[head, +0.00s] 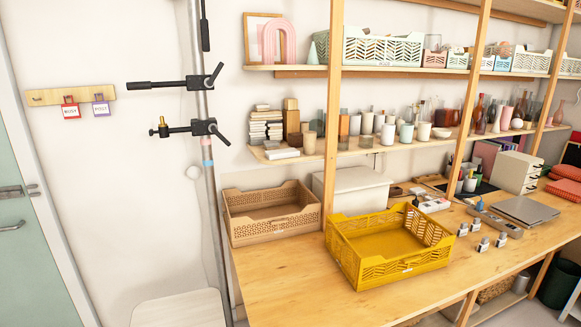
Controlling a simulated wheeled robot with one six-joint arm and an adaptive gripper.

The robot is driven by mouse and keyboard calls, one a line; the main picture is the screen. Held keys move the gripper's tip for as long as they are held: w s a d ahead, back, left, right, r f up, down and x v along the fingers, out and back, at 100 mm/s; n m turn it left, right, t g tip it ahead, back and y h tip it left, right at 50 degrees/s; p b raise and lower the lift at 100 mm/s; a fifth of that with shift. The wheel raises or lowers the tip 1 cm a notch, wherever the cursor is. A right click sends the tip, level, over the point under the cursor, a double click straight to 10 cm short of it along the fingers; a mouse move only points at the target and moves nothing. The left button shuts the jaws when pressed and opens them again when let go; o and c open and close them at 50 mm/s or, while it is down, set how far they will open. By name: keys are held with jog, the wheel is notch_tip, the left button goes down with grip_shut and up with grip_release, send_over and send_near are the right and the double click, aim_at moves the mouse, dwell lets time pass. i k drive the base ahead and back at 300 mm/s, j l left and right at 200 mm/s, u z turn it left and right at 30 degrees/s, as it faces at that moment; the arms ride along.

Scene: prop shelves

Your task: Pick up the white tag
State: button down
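Two small tags hang from a wooden hook rail on the left wall: one with a white face and red edge (71,111), one with a white face and purple edge (101,107). Both carry dark lettering too small to read surely. I cannot tell an all-white tag anywhere in this view. Several small white-and-dark items (482,243) stand on the table at the right, too small to make out. My gripper is not in view.
A metal pole (213,190) with black clamps stands right of the rail (45,96). A pale low surface (180,309) sits below. A wooden table (290,295) holds a tan crate (275,226) and a yellow crate (395,272). A green door (30,270) is at left.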

aim_at(474, 226)
jog(key=i+l+u, duration=0.15)
jog(key=l, duration=0.9)
jog(key=i+l+u, duration=0.1)
jog(key=i+l, duration=0.25)
jog(key=l, duration=0.7)
jog(key=i+l+u, duration=0.15)
jog(key=l, duration=0.9)
jog(key=i+l+u, duration=0.15)
jog(key=l, duration=0.95)
jog(key=l+u, duration=0.1)
jog(key=l, duration=1)
